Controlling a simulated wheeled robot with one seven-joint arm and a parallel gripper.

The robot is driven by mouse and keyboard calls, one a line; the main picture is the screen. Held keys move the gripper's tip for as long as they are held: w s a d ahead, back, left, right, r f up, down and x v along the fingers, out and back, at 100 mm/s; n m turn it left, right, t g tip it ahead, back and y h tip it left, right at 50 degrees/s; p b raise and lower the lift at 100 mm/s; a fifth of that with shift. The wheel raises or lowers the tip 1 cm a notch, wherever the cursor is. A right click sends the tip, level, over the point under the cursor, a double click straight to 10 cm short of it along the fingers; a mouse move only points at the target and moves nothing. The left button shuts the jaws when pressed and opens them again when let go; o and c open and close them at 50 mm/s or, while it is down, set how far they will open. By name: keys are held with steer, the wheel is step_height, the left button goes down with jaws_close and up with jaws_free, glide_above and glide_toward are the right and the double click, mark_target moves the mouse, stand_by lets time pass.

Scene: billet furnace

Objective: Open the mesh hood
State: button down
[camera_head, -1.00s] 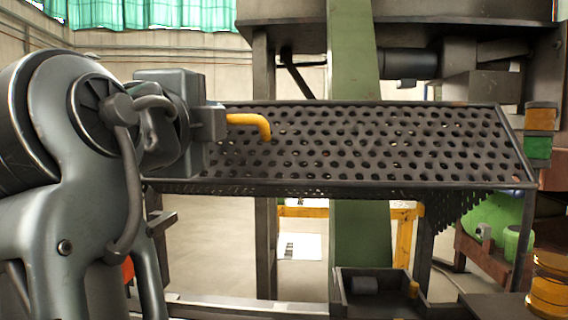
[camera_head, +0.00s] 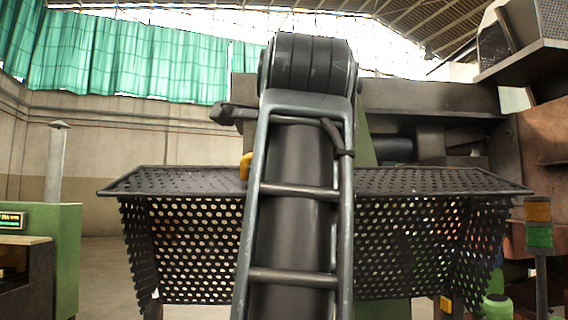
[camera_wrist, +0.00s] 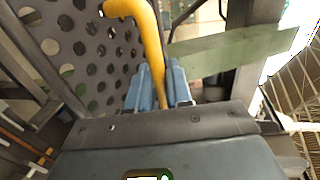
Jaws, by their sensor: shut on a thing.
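The mesh hood (camera_head: 440,181) is a dark perforated metal cover across the middle of the head view. Its top panel looks nearly flat, and perforated sides (camera_head: 195,245) hang below it. My arm hides its centre. The hood's yellow bar handle (camera_head: 245,166) peeks out left of my arm. In the wrist view, the bent yellow handle (camera_wrist: 150,42) runs down between the two blue fingers of my gripper (camera_wrist: 160,80), which is shut on it. The perforated panel (camera_wrist: 88,50) lies left of the fingers there. My gripper is hidden behind my arm in the head view.
A green post (camera_head: 364,150) stands behind my arm. A dark machine frame (camera_head: 430,98) is behind and above the hood. A green cabinet (camera_head: 62,255) stands at the left, and an orange-and-green box (camera_head: 538,225) on a post is close to the hood's right end.

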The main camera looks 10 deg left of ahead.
steer(key=shift+w+f, duration=0.1)
stand_by(0.3)
steer(key=c, duration=1.2)
jaws_free()
steer(key=shift+a, duration=0.1)
steer(key=shift+r, duration=0.45)
steer(key=r, duration=0.2)
steer(key=d+r, duration=0.1)
steer(key=r, duration=0.1)
steer(key=s+d+r, duration=0.2)
steer(key=d+r, duration=0.4)
steer(key=d, duration=0.4)
steer(key=shift+s+d+r, duration=0.2)
steer(key=shift+s+d, duration=0.05)
steer(key=shift+s, duration=0.1)
